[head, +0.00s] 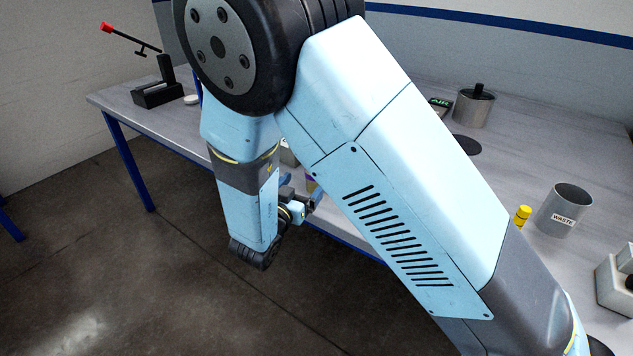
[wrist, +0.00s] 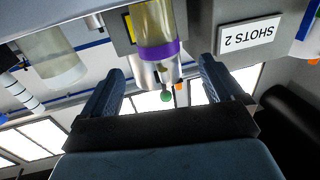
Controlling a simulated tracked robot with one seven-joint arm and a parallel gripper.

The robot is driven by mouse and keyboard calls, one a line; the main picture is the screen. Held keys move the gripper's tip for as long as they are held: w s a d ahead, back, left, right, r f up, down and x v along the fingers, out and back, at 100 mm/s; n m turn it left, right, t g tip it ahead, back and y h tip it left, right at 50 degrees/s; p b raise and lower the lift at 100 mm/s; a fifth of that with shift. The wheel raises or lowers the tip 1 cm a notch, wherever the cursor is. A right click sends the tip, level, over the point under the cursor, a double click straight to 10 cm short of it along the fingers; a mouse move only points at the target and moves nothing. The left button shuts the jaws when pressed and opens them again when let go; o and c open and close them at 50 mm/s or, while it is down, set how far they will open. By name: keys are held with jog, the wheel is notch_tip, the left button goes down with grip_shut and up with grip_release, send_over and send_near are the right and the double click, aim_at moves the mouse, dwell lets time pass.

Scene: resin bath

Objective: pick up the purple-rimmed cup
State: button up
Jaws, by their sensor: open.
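The purple-rimmed cup (wrist: 157,28) shows at the top centre of the wrist view, which is upside down. It is clear, holds yellowish content and has a purple band at its rim. My gripper (wrist: 161,70) is open, with one dark blue finger on each side of the picture. The cup appears in the gap between the fingers, at or beyond their tips, and I see no contact. In the head view my gripper (head: 312,200) is low beside the table's front edge, and my arm hides most of the cup's area.
A grey block labelled "SHOTS 2" (wrist: 245,38) stands close beside the cup. Another clear cup (wrist: 52,57) is at the left of the wrist view. On the table (head: 400,28) are a waste can (head: 567,212), a yellow-capped bottle (head: 522,215), a lidded metal pot (head: 473,108) and a black stand (head: 158,93).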

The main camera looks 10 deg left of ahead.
jog(key=shift+w+d, duration=0.3)
jog(key=shift+w, duration=1.05)
jog(key=shift+w+d, duration=0.25)
jog(key=shift+w, duration=1.05)
jog(key=shift+w+d, duration=0.3)
jog(key=shift+w, duration=1.05)
jog(key=shift+c, duration=0.2)
jog(key=c, duration=1)
